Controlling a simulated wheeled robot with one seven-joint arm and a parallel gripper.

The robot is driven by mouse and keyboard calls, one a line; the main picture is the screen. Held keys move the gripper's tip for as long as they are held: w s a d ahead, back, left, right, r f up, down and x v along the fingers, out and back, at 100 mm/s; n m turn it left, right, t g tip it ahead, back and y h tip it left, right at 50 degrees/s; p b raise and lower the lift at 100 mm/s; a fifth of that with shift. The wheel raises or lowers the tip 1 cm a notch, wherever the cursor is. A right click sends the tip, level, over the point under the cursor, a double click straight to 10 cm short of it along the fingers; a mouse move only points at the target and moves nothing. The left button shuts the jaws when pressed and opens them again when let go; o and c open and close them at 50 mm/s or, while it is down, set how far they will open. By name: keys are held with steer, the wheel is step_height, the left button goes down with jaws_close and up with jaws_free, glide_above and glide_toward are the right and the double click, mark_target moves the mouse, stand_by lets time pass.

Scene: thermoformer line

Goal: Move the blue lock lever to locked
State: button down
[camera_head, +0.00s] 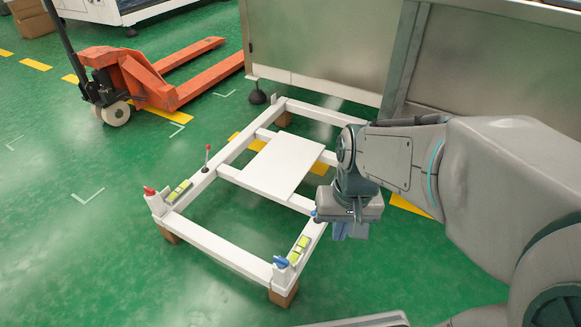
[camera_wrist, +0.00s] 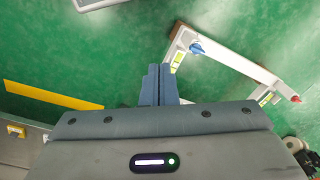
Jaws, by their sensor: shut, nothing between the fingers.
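The blue lock lever (camera_head: 281,262) sits on the near right corner of a white frame (camera_head: 215,243) low over the floor. In the wrist view the blue lever (camera_wrist: 197,48) shows to the right of my fingertips and beyond them. Its lock position is too small to tell. My gripper (camera_head: 350,231) points down beside the frame's right rail, behind and to the right of the lever, apart from it. In the wrist view the blue-grey fingers of my gripper (camera_wrist: 160,68) are together and empty.
A red lever (camera_head: 149,190) is on the near left corner, and a red-knobbed stick (camera_head: 208,150) on the left rail. Green-yellow parts (camera_head: 300,245) sit by the corners. A white panel (camera_head: 270,168) spans the frame. An orange pallet jack (camera_head: 150,80) stands left; grey machine panels (camera_head: 320,45) stand behind.

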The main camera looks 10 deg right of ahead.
steer(key=w+f+m+g+y+p, duration=0.3)
steer(key=w+f+m+y, duration=0.9)
steer(key=f+m, duration=0.4)
steer(key=w+d+f+m+t+p, duration=0.1)
steer(key=w+d+f+m+t, duration=0.15)
steer(key=f+m+t, duration=0.8)
steer(key=w+d+f+m+t+p, duration=0.1)
steer(key=d+f+m+t, duration=0.3)
steer(key=f+m+t, duration=0.55)
steer(key=w+a+m+g+b, duration=0.1)
steer(key=w+a, duration=0.1)
steer(key=w+a+m+b, duration=0.1)
steer(key=w+a, duration=0.1)
steer(key=w+a+g+b, duration=0.1)
steer(key=w+a, duration=0.1)
steer(key=shift+w+a+f+m+g, duration=0.15)
steer(key=shift+w+f+m+g, duration=0.15)
steer(key=shift+w+m, duration=0.1)
steer(key=shift+w+d+r+b, duration=0.25)
steer(key=shift+w+d+r, duration=0.15)
steer(key=shift+w, duration=0.15)
steer(key=shift+w+d+r+b, duration=0.2)
steer(key=shift+w+d+r, duration=0.15)
steer(key=shift+w, duration=0.2)
steer(key=shift+w+d+r, duration=0.25)
steer(key=shift+w+r, duration=0.1)
steer(key=shift+d, duration=0.1)
